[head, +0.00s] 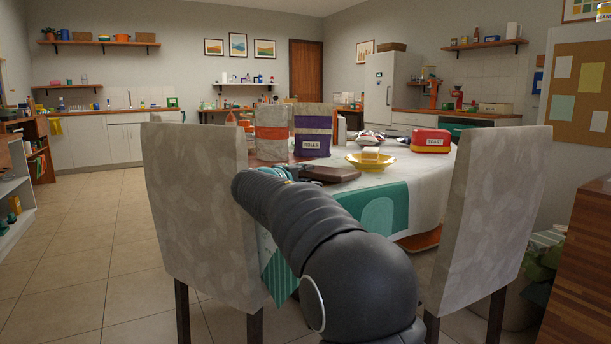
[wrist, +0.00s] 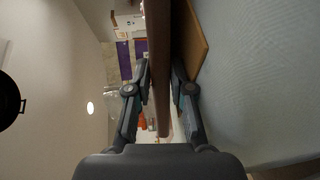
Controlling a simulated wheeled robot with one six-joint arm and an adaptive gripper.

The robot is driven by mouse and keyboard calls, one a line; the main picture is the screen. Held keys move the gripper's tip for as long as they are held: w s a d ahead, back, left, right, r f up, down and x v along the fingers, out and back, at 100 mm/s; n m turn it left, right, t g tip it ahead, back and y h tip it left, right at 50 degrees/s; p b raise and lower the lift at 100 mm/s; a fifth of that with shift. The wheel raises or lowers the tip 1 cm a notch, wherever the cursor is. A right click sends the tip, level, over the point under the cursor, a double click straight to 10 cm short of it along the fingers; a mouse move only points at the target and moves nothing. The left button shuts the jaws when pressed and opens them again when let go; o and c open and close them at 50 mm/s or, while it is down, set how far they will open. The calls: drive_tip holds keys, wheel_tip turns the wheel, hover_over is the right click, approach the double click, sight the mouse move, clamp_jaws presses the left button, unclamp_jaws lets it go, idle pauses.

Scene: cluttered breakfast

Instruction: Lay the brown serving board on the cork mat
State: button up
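The brown serving board (head: 330,174) is at the near side of the table in the head view. The cork mat (wrist: 198,48) is a tan slab on the table, just beneath and beyond the board in the wrist view. I cannot make the mat out in the head view. My gripper (head: 284,171) is partly hidden by my arm there.
A purple-banded rolls bag (head: 312,132) and an orange-banded bag (head: 271,134) stand behind the board. A yellow dish (head: 371,161) and a red toast box (head: 431,141) are to the right. Chairs (head: 198,200) (head: 490,205) flank my arm. The white tablecloth (head: 430,185) is partly bare.

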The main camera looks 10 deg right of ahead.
drive_tip(key=shift+s+a+f, duration=0.1)
drive_tip(key=shift+s+a, duration=0.4)
drive_tip(key=shift+s, duration=0.05)
drive_tip(key=shift+s+a, duration=0.25)
drive_tip(key=shift+v, duration=0.95)
drive_tip(key=shift+o, duration=0.3)
drive_tip(key=o, duration=0.5)
drive_tip(key=shift+d, duration=0.1)
drive_tip(key=shift+f, duration=0.2)
drive_tip(key=shift+v, duration=3.75)
